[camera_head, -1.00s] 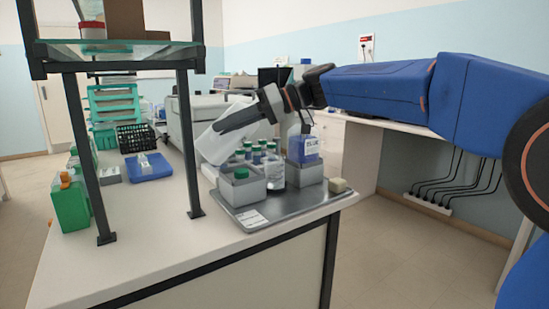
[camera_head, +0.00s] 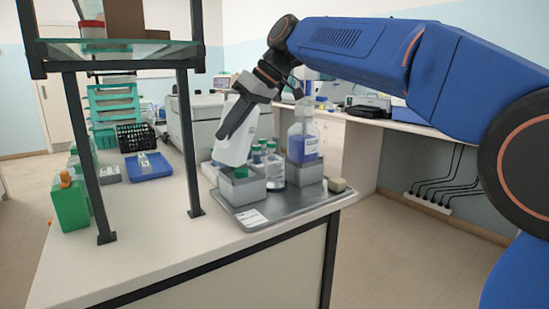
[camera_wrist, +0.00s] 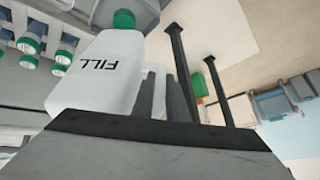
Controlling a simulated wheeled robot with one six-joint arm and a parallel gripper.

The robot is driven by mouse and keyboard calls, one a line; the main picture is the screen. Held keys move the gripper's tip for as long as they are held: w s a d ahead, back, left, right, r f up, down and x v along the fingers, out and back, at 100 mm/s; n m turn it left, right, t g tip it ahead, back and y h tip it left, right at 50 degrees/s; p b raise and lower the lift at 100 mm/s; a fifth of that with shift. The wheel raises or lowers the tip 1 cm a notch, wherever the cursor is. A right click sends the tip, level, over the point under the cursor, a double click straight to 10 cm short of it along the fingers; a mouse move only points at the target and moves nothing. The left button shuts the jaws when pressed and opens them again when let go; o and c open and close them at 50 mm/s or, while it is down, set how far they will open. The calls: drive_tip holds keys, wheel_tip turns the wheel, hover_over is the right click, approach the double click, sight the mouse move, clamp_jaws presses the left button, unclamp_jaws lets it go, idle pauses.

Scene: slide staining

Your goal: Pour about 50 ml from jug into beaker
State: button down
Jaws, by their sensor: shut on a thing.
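A white jug (camera_head: 240,142) hangs over the left part of the grey tray, leaning slightly. My gripper (camera_head: 226,128) is shut on its handle side. In the wrist view the jug (camera_wrist: 105,75) shows the word FILL, and the dark gripper (camera_wrist: 178,98) is at its handle. A green round shape is at the jug's top there; I cannot tell whether it belongs to the jug. A clear beaker (camera_head: 273,176) appears to stand on the tray between two grey holders, right of the jug and partly hidden. Its liquid level is too small to tell.
The grey tray (camera_head: 285,207) holds a left holder (camera_head: 243,190), a right holder (camera_head: 306,174) with a blue-labelled bottle (camera_head: 303,145), green-capped bottles (camera_head: 257,156) and a beige block (camera_head: 337,185). Shelf posts (camera_head: 188,140) stand left. Bare bench lies in front.

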drive_tip(key=shift+f+t+h, duration=0.2)
drive_tip(key=shift+t+h, duration=0.1)
drive_tip(key=shift+h, duration=0.6)
drive_tip(key=shift+w+d+r+h, duration=0.1)
drive_tip(key=shift+d+r+h, duration=0.1)
drive_tip(key=shift+h, duration=0.6)
drive_tip(key=shift+t, duration=0.3)
drive_tip(key=shift+d, duration=0.1)
idle(1.4)
